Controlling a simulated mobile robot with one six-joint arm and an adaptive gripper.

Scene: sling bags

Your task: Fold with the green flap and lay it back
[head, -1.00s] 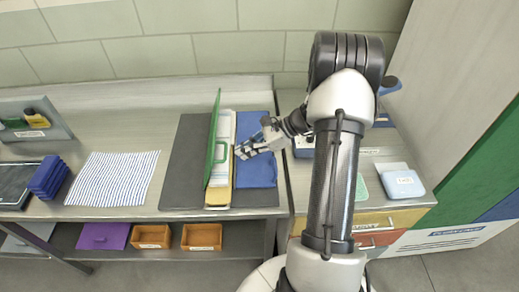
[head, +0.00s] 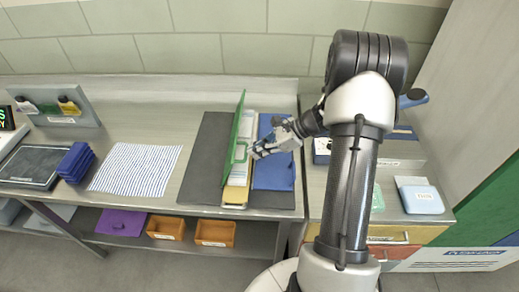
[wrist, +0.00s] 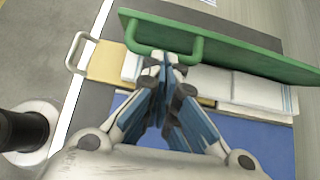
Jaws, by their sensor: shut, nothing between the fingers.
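The green flap (head: 236,140) of the folding board stands up on edge at the left of a white folded cloth (head: 245,130). Its green handle (wrist: 165,54) sticks out toward my gripper (head: 256,154). My gripper is shut and empty, on the right side of the flap. In the wrist view, its fingertips (wrist: 168,66) are right at the handle; I cannot tell whether they touch it. The yellow flap (head: 236,194) lies flat at the near end, its handle (wrist: 79,53) showing. The blue flap (head: 273,172) lies flat under my gripper. The grey panel (head: 202,165) lies at the left.
A striped cloth (head: 135,167) lies left of the board, beside a blue stack (head: 76,162). Orange bins (head: 215,233) and a purple lid (head: 122,222) are on the shelf below. A light blue box (head: 421,199) sits on the counter at right. Bench surface between striped cloth and board is clear.

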